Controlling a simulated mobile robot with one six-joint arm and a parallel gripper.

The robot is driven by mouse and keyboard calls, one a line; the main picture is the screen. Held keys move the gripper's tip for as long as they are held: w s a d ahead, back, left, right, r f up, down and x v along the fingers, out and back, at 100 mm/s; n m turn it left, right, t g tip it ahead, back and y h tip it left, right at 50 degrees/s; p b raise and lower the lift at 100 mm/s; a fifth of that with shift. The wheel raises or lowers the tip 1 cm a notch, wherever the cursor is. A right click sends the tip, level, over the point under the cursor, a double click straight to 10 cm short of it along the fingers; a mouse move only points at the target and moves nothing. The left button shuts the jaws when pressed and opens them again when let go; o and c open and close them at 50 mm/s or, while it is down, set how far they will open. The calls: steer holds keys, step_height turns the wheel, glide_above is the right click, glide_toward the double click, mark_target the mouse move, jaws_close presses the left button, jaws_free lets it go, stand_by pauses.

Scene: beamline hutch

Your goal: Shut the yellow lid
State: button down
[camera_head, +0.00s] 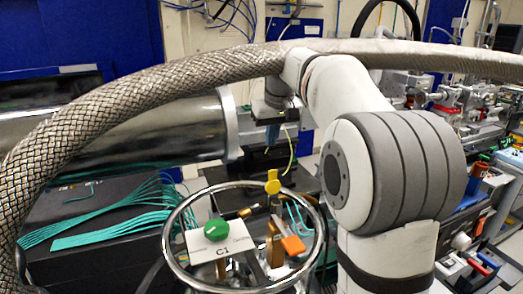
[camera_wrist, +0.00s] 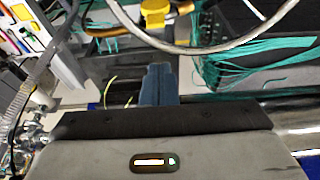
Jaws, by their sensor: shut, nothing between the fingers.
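A small yellow piece (camera_head: 272,182) stands at the far rim of a metal ring in the head view, above a brass-coloured post. I cannot tell for certain whether either is the yellow lid, or how far a lid stands open. My gripper (camera_head: 272,134) hangs beyond the yellow piece in the head view, apart from it. Its blue fingers (camera_wrist: 158,84) are together and empty in the wrist view.
The metal ring (camera_head: 168,254) surrounds a white C1 box (camera_head: 217,249) with a green knob (camera_head: 216,229) and an orange block (camera_head: 292,245). Teal cables (camera_head: 115,222) lie over a black box at left. A large metal cylinder (camera_head: 150,135) is behind. A braided hose (camera_head: 75,130) arches across.

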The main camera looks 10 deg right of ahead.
mark_target(273, 182)
step_height(273, 182, down, 8)
steer(key=p, duration=0.3)
steer(key=shift+w+f, duration=0.25)
steer(key=shift+w, duration=0.15)
steer(key=shift+s+d, duration=0.1)
stand_by(0.4)
